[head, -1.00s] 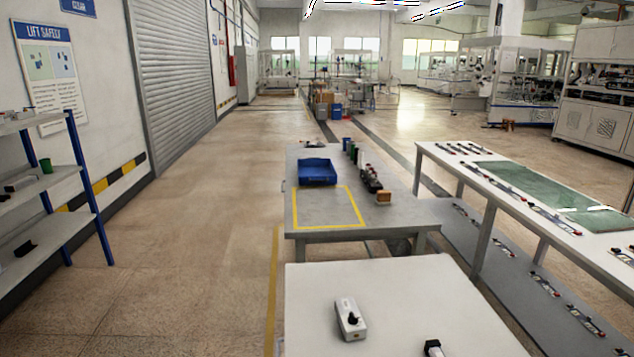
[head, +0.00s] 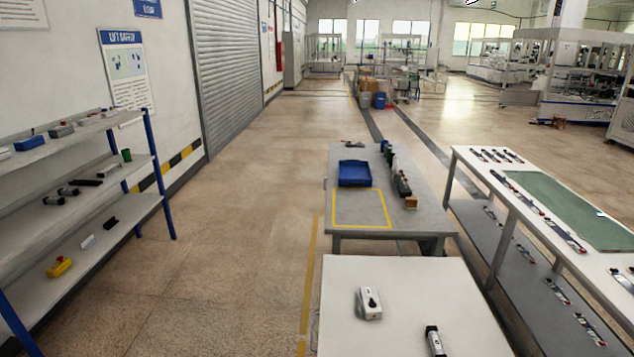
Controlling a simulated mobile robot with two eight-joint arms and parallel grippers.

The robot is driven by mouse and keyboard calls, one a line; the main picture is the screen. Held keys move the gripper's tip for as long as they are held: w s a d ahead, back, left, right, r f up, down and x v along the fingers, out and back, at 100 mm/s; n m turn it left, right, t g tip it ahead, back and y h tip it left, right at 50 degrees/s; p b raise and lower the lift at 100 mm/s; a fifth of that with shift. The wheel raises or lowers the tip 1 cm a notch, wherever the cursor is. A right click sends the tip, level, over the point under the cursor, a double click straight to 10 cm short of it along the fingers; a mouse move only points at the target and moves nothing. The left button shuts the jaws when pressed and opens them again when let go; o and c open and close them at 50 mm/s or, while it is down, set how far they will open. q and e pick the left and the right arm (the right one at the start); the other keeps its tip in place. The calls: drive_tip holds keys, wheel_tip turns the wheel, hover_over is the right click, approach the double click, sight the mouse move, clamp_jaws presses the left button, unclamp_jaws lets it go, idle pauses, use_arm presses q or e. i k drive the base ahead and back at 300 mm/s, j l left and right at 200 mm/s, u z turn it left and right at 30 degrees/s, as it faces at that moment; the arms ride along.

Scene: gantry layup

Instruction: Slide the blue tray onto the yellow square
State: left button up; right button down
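The blue tray (head: 355,174) sits on the grey table (head: 425,213), toward its far left side. The yellow square (head: 361,208) is a taped outline on the same table, on the near side of the tray. The tray lies just beyond the square's far edge; whether its front edge overlaps the tape is too small to tell. Neither of my grippers shows in the head view.
A white table (head: 420,290) with a white device (head: 369,303) and a black-and-white device (head: 434,341) stands in front. Several small items line the grey table's right side. A long bench (head: 520,190) stands right, shelves (head: 75,215) left. Floor (head: 245,230) between is clear.

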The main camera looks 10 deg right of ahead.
sight(351, 172)
drive_tip(key=j+u, duration=0.1)
drive_tip(key=j, duration=0.25)
drive_tip(key=i+j, duration=0.15)
drive_tip(key=j, duration=0.15)
drive_tip(key=i+j, duration=0.2)
drive_tip(key=j, duration=0.15)
drive_tip(key=i+j+z, duration=0.15)
drive_tip(key=i+j, duration=0.25)
drive_tip(key=j, duration=0.25)
drive_tip(key=i+z, duration=0.15)
drive_tip(key=i, duration=0.35)
drive_tip(key=i+j+z, duration=0.15)
drive_tip(key=i, duration=0.4)
drive_tip(key=i+z, duration=0.15)
drive_tip(key=i, duration=2)
drive_tip(key=i+z, duration=0.3)
drive_tip(key=i, duration=0.2)
drive_tip(key=i+j+z, duration=0.1)
drive_tip(key=i+z, duration=0.15)
drive_tip(key=i, duration=0.2)
drive_tip(key=i+j+z, duration=0.15)
drive_tip(key=i+z, duration=0.15)
drive_tip(key=i, duration=0.2)
drive_tip(key=i+j+z, duration=0.1)
drive_tip(key=i+z, duration=0.15)
drive_tip(key=i+j+z, duration=0.15)
drive_tip(key=i+z, duration=0.15)
drive_tip(key=i, duration=0.05)
